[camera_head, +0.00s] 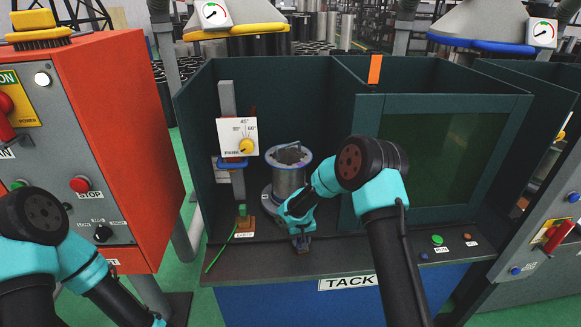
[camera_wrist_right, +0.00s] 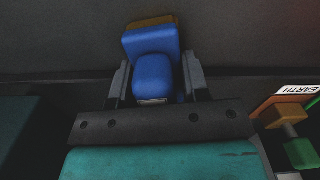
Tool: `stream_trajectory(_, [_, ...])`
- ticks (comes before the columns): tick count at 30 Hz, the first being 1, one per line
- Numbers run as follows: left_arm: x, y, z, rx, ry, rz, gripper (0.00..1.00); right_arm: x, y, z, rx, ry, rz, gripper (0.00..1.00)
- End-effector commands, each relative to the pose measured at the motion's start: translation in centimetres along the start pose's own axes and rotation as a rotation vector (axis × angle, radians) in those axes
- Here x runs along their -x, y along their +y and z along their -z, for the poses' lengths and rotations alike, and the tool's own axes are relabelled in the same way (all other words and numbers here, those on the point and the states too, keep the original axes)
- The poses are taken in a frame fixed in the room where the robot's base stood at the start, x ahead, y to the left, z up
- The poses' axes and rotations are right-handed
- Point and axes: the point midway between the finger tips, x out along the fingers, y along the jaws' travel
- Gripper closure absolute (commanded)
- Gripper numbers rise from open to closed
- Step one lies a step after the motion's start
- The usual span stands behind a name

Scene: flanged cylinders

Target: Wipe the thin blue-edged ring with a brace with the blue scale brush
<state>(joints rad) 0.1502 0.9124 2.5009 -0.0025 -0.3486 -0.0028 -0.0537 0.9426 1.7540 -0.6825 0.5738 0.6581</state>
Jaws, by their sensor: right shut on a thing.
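The blue scale brush (camera_wrist_right: 152,50) is between the fingers of my right gripper (camera_wrist_right: 158,85) in the right wrist view, with a brown part at its far end. In the head view my right gripper (camera_head: 300,232) is low over the booth floor, in front of the grey cylinder (camera_head: 287,183). The brush shows there only as a small dark blue piece (camera_head: 303,244). The cylinder stands upright, topped by a thin blue-edged ring (camera_head: 289,146) with a dark brace across its opening. The gripper is apart from the ring and below it. My left gripper is out of view.
A post with a white angle dial (camera_head: 238,137) stands left of the cylinder. An earth clamp block (camera_head: 244,226) with a green cable is at its foot; it also shows in the wrist view (camera_wrist_right: 290,112). A dark windowed panel (camera_head: 443,150) closes off the right. Booth walls surround the back.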

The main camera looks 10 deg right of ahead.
Motion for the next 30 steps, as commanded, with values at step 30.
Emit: stream_trajectory(30, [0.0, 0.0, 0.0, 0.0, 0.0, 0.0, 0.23, 10.6, 0.0, 2.6, -0.3, 0.001, 0.0, 0.83])
